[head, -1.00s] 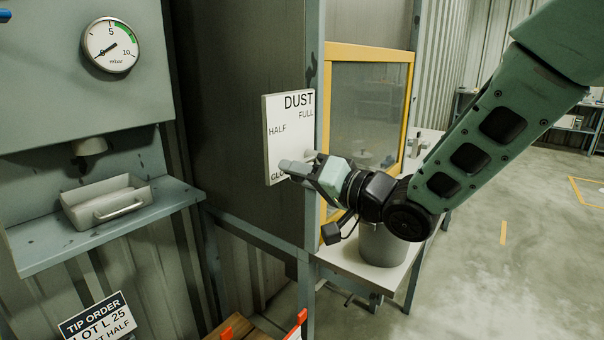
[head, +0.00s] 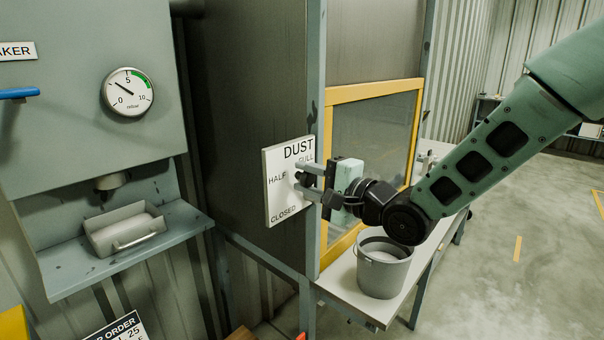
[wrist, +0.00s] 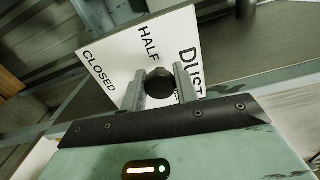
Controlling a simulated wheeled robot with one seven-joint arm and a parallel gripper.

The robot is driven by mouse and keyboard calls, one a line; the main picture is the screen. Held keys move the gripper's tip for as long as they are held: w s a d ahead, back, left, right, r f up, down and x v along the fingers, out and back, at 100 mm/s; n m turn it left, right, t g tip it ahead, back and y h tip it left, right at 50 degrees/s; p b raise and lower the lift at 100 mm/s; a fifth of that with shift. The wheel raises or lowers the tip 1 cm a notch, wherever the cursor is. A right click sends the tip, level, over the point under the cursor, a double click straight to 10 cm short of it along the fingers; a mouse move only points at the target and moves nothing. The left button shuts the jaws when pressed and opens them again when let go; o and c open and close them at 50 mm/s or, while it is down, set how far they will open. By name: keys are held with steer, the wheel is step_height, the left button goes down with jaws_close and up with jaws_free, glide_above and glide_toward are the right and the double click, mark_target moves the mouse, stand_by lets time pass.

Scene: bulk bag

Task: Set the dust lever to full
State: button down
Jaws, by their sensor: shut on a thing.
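The white DUST panel (head: 280,205) is on the side of the dark cabinet in the head view, lettered FULL at upper right, HALF at left and CLOSED at the bottom. My gripper (head: 304,180) is in front of it, level with HALF and just below FULL. In the wrist view my gripper (wrist: 161,87) is shut on the round black knob of the dust lever (wrist: 159,84). There the knob sits between the fingers, past the word HALF on the DUST side. The word FULL is mostly hidden in that view, and the lever's arm is not clear.
A pressure gauge (head: 128,92) is on the grey machine at left, above a tray (head: 125,230) on a shelf. A yellow-framed window (head: 414,90) is right of the panel. A grey bucket (head: 382,268) stands on a bench below my arm. Floor at right is clear.

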steer(key=shift+w+d+r+m+p, duration=0.7)
steer(key=shift+w+r+m+p, duration=0.2)
steer(key=shift+m+p, duration=0.2)
steer(key=m+p, duration=0.1)
steer(key=w+d+m+p, duration=0.1)
steer(key=shift+w+d+r+m+p, duration=0.15)
steer(key=shift+w+r+m+p, duration=0.15)
steer(key=shift+r+p, duration=0.1)
steer(key=shift+w+d+m+p, duration=0.5)
steer(key=shift+w+m+p, duration=0.1)
steer(key=shift+m+p, duration=0.35)
steer(key=shift+w+d+f+m+p, duration=0.2)
steer(key=shift+w+d+m+p, duration=0.2)
steer(key=shift+m, duration=0.35)
steer(key=shift+f, duration=0.1)
steer(key=c, duration=1.1)
jaws_free()
steer(key=shift+w, duration=0.1)
steer(key=shift+o, duration=0.2)
steer(key=shift+a, duration=0.1)
